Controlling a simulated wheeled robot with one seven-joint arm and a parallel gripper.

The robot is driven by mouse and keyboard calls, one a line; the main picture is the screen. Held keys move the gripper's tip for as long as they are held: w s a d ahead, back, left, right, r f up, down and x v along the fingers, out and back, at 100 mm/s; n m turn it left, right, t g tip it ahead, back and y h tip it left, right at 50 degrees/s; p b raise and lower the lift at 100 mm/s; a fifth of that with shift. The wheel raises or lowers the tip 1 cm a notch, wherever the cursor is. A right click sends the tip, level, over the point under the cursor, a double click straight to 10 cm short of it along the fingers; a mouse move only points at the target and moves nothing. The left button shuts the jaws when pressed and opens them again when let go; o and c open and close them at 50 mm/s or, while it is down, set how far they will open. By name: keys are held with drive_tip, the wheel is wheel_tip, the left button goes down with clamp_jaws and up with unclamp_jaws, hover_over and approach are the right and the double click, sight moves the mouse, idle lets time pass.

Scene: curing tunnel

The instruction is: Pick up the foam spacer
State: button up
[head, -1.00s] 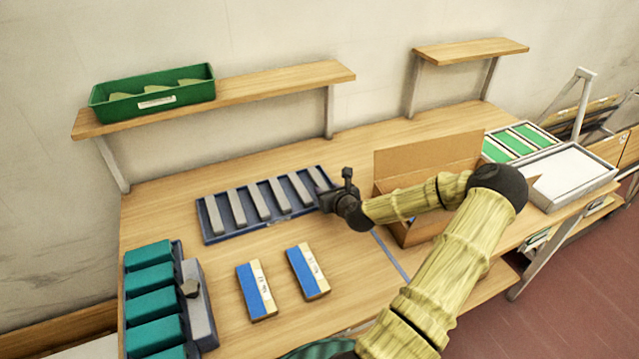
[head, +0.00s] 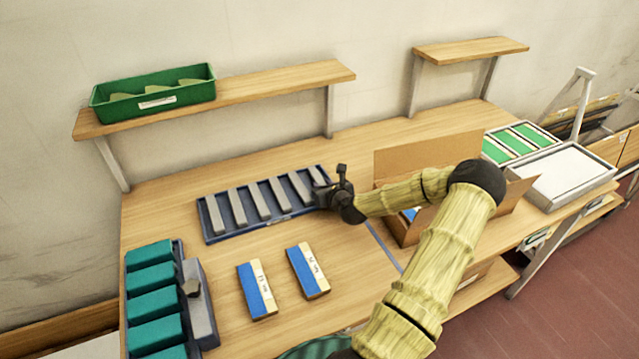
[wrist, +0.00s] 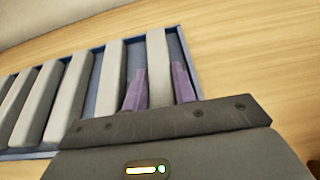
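Several grey foam spacers stand in a row in the blue tray (head: 215,240); one is the grey bar (head: 239,207) near its left end. In the wrist view the rightmost foam spacer (wrist: 157,48) lies between the two purple fingers of my gripper (wrist: 159,68). The fingers are apart, with a finger on each side of the spacer and small gaps showing. The near end of that spacer is hidden by my gripper. In the head view my gripper (head: 319,194) is low at the tray's right end.
Two blue-and-cream boxes (head: 257,290) (head: 308,271) lie in front of the tray. A holder with teal blocks (head: 151,279) is at the left. An open cardboard box (head: 425,156) stands right of the tray, partly behind my arm. A shelf (head: 270,85) with a green bin (head: 155,92) hangs above.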

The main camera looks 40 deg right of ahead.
wheel_tip(320, 180, up, 10)
idle(0.7)
idle(0.7)
